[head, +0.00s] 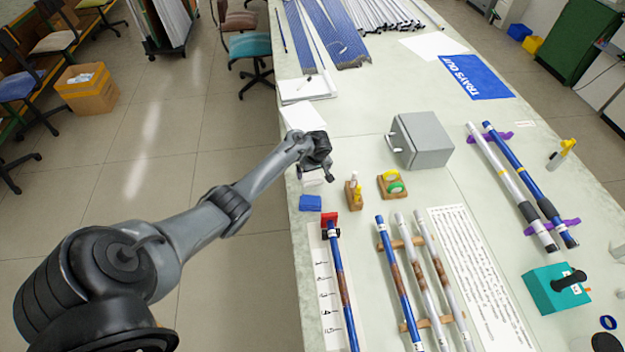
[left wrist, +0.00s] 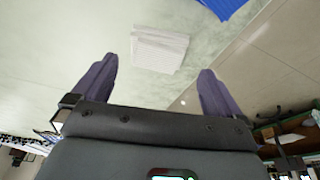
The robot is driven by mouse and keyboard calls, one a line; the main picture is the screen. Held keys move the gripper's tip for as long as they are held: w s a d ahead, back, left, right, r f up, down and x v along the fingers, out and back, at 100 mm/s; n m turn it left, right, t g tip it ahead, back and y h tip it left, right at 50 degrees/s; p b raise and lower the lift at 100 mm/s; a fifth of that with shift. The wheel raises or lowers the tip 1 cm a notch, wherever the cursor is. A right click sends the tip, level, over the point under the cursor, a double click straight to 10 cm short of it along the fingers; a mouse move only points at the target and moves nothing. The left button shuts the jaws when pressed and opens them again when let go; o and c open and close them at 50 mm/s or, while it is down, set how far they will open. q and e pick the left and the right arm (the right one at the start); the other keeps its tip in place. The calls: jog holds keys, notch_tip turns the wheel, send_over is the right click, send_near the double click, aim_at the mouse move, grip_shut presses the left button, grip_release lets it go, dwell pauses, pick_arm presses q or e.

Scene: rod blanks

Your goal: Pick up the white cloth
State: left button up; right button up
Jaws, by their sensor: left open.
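The white cloth (head: 312,179) lies on the pale green bench near its left edge, partly hidden behind my left gripper in the head view. In the left wrist view the cloth (left wrist: 159,49) is a small, flat, folded white rectangle with fine ribbing. My left gripper (head: 325,174) is over the bench beside the cloth. In the left wrist view my left gripper (left wrist: 156,72) has its two dark fingers wide apart, with nothing between them. The cloth appears beyond the fingertips, in line with the gap. My right gripper is not in view.
A blue folded item (head: 310,203) lies just in front of the cloth. Rods on racks (head: 402,270) lie nearer the front.

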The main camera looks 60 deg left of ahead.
aim_at(312, 176)
pick_arm(q)
jog(key=shift+x, duration=0.8)
jog(key=shift+b+x, duration=1.45)
jog(key=shift+x, duration=0.85)
jog(key=shift+w+a+r, duration=0.1)
jog(key=shift+w+a, duration=0.1)
jog(key=c, duration=0.7)
notch_tip(312, 176, up, 9)
jog(key=p, duration=0.3)
jog(key=shift+p, duration=0.3)
jog(key=shift+r, duration=0.5)
